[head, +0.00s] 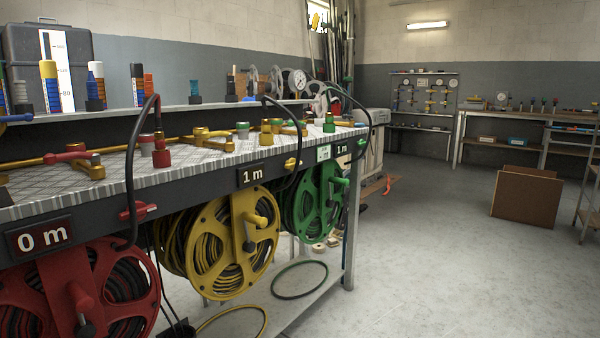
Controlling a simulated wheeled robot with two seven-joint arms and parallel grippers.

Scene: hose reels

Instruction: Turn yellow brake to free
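The yellow reel (208,276) hangs under the front of the bench, wound with dark hose. Its yellow crank knob (256,220) faces me. A small yellow lever (291,164) sits on the bench's dark front edge, up and right of this reel, beside a hanging black hose; it looks like the yellow brake. It appears to lie roughly sideways, but it is too small to tell its setting, and I see no readable brake labels. Neither of my grippers is in view.
A red reel (140,300) with a red lever (137,211) is at the left, a green reel (301,207) at the right. Signs read "0 m" (40,236) and "1 m" (251,175). Black hoses (131,180) loop over the bench edge.

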